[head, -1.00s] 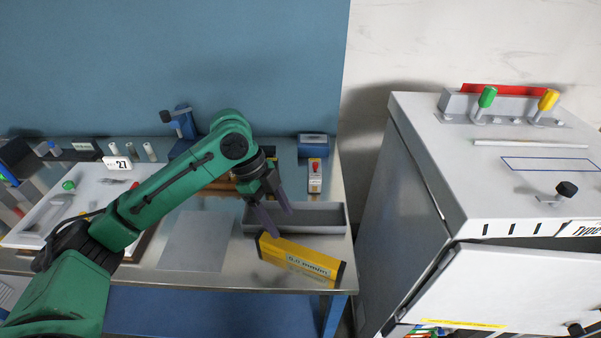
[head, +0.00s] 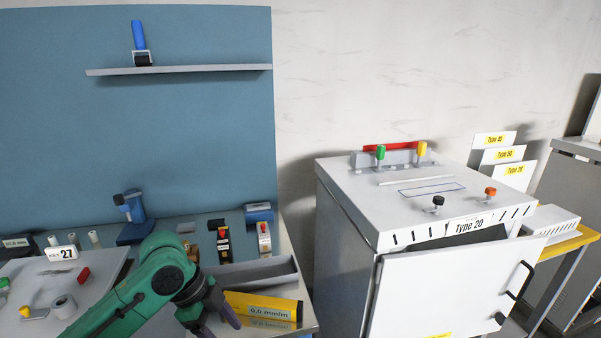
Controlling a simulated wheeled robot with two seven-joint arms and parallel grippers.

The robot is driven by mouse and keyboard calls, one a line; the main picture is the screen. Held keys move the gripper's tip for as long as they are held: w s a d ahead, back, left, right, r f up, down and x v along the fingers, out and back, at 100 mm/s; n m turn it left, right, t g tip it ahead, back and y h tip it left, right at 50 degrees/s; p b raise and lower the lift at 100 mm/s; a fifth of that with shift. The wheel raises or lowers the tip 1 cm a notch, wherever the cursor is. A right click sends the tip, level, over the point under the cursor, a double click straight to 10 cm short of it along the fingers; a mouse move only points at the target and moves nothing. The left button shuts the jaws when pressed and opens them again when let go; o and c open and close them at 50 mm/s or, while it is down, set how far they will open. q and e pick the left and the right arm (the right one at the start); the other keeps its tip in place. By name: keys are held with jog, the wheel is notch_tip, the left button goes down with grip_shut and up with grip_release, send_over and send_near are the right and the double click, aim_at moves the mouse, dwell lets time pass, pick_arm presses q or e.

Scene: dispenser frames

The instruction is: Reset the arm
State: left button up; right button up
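My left arm, green, comes in from the lower left in the head view. Its gripper (head: 217,322) is low in the picture, with purple-grey fingers pointing down beside the left end of a yellow box (head: 262,306) marked "6.0 mm/m". The fingers look spread, with one partly cut off by the picture's lower edge, and nothing shows between them. My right arm and gripper are not in view.
A white cabinet (head: 352,205) labelled "Type 20" stands to the right, its front door (head: 450,290) partly open. A shelf (head: 190,71) on the blue wall holds a blue-handled tool (head: 139,40). Small tools stand along the bench's back. Signs (head: 503,155) lean further right.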

pick_arm(q)
notch_tip(320, 180, down, 9)
jog(key=s+d+n+t, duration=0.3)
jog(key=n, duration=0.4)
jog(key=s+a+f+n+y, duration=0.4)
jog(key=s+a+f+n, duration=0.2)
jog(key=s+a+n, duration=0.5)
notch_tip(320, 180, down, 22)
jog(key=m, duration=0.1)
jog(key=s+a+f+g, duration=0.1)
jog(key=s+a+f, duration=0.1)
jog(key=s+f, duration=0.5)
jog(key=s+a+f+b, duration=0.1)
jog(key=s+f, duration=0.7)
jog(key=s, duration=0.2)
jog(key=shift+s+a+f+g, duration=0.15)
jog(key=shift+a+f+g, duration=0.1)
jog(key=shift+a+g, duration=0.15)
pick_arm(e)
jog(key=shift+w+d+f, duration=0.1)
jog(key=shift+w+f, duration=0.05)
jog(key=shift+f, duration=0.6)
